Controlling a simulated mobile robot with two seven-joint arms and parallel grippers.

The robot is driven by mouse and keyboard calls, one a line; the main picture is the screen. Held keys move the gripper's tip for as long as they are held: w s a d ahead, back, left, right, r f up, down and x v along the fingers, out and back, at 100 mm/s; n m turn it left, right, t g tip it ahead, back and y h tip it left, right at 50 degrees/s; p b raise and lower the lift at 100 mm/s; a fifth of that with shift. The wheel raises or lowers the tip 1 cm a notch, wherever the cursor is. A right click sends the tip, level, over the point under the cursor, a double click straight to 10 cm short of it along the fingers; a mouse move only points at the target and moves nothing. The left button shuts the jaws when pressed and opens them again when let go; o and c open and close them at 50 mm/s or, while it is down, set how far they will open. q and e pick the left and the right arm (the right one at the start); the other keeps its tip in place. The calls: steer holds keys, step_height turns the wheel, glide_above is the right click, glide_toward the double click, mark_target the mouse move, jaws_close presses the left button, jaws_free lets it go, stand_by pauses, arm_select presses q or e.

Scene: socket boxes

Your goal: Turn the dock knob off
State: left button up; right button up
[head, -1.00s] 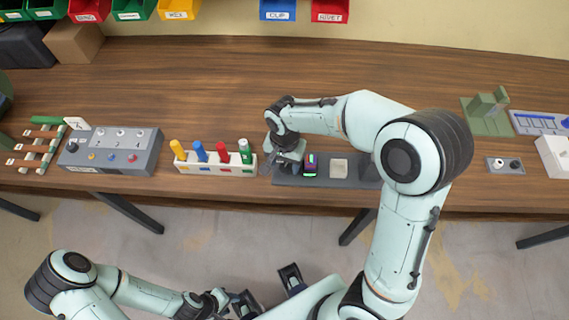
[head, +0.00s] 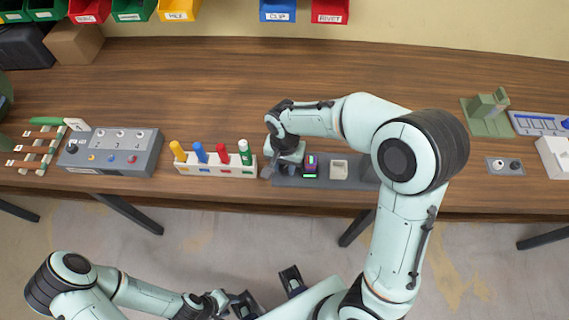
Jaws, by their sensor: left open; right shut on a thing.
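The dock (head: 356,184) is a dark grey base near the table's front edge, holding a purple-and-black block (head: 311,165) with a green strip and a pale square pocket (head: 339,170). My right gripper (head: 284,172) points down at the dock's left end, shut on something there. The knob is hidden beneath the gripper and wrist, so its angle cannot be seen. My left gripper (head: 268,294) is open and empty, low in front of the table, away from the dock.
Left of the dock, close to my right gripper, stands a white rack (head: 215,170) with coloured pegs. Further left is a grey panel (head: 110,152) with buttons. A small knob plate (head: 504,165) lies far right. The table behind the dock is clear.

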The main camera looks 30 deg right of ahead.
mark_target(285, 169)
steer(key=n, duration=0.5)
steer(key=shift+n, duration=0.3)
arm_select(q)
steer(key=shift+w+r, duration=0.1)
steer(key=shift+r, duration=0.15)
arm_select(e)
steer(key=n, duration=0.5)
steer(key=shift+n, duration=0.3)
steer(key=o, duration=1.1)
steer(key=shift+c, duration=0.2)
arm_select(q)
steer(key=shift+w+r+p, duration=0.25)
steer(key=shift+r+p, duration=0.2)
steer(key=shift+p, duration=0.05)
steer(key=shift+w+r+p, duration=0.2)
steer(key=shift+r+p, duration=0.25)
steer(key=shift+p, duration=0.05)
arm_select(e)
step_height(285, 169, up, 14)
steer(key=shift+f, duration=0.25)
arm_select(q)
steer(key=shift+s, duration=0.1)
arm_select(e)
steer(key=shift+s+f, duration=0.1)
